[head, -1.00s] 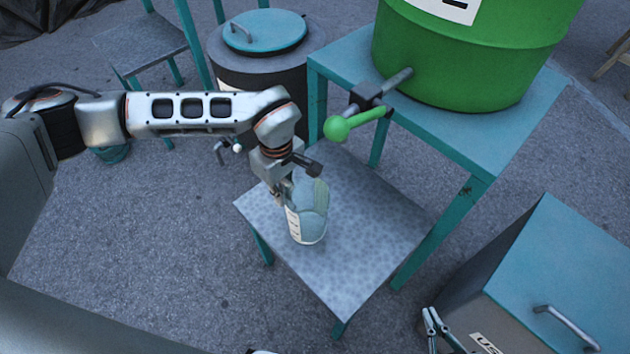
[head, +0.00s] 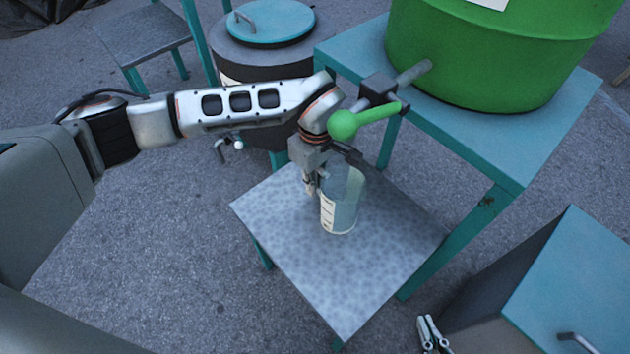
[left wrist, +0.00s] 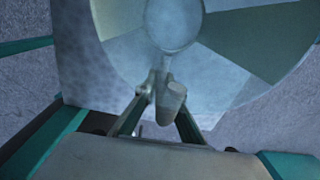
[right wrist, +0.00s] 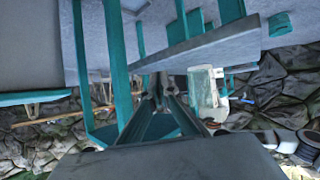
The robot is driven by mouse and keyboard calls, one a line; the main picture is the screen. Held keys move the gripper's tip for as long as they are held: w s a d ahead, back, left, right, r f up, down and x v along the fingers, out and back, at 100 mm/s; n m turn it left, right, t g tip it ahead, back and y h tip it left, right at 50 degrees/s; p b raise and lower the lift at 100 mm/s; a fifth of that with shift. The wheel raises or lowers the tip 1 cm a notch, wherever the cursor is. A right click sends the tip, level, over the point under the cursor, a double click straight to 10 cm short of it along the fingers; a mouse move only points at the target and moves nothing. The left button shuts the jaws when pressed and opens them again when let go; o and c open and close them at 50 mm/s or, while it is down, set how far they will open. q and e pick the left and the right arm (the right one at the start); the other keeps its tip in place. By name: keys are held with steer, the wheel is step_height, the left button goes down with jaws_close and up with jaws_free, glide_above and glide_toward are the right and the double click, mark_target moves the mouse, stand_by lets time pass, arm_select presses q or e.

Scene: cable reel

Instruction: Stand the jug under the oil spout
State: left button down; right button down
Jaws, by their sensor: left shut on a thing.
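The clear jug (head: 343,208) with a white scale strip is upright over the low speckled table (head: 290,245). I cannot tell whether its base touches the top. My left gripper (head: 313,184) is shut on its handle, which shows between the fingers in the left wrist view (left wrist: 172,98). The oil spout (head: 413,73) sticks out of the green drum (head: 470,60), with a dark valve block and a green ball-ended lever (head: 343,125). The lever appears above the jug; the outlet is hidden. My right gripper (head: 430,332) is empty, low at the front, its fingers close together.
The drum stands on a taller teal table (head: 460,125) whose legs rise behind the low table. A lidded bin (head: 270,25) stands at the back, close to my left arm. A teal-topped box (head: 575,285) is at right. The low table's front is bare.

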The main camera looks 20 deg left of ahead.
mark_target(315, 172)
arm_select(q)
steer(key=c, duration=2.2)
jaws_free()
steer(key=shift+o, duration=0.2)
arm_select(e)
steer(key=shift+s+d+f, duration=0.1)
steer(key=shift+d+f, duration=0.05)
steer(key=shift+d, duration=0.05)
